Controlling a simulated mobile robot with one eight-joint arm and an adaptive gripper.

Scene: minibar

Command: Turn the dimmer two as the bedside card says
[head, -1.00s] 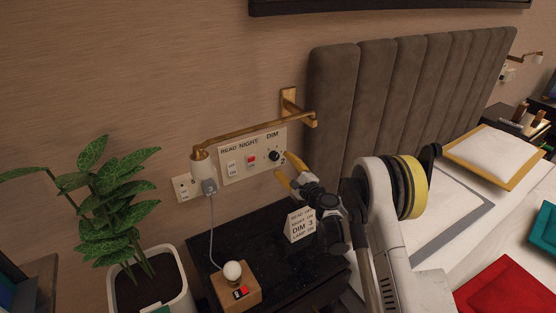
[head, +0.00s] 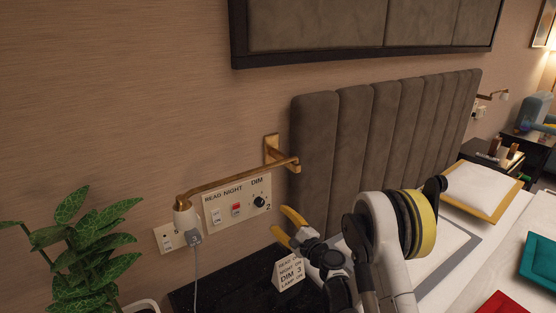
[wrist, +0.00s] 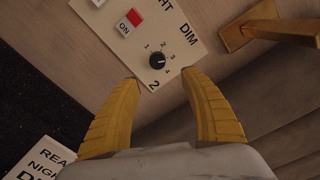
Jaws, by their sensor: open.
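The dimmer two is a black knob (head: 260,201) on the cream wall panel (head: 238,204), under "DIM" and beside a "2". In the wrist view the knob (wrist: 156,61) has marks 1 to 4 around it; I cannot surely tell which mark it points to. In the wrist view the knob lies just beyond the fingertips (wrist: 160,78).
A brass wall lamp arm (head: 235,181) reaches out above the panel. A red switch (head: 237,209) and a white switch sit left of the knob. A plugged outlet (head: 171,238) is further left. The grey headboard (head: 345,145) stands close on the right.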

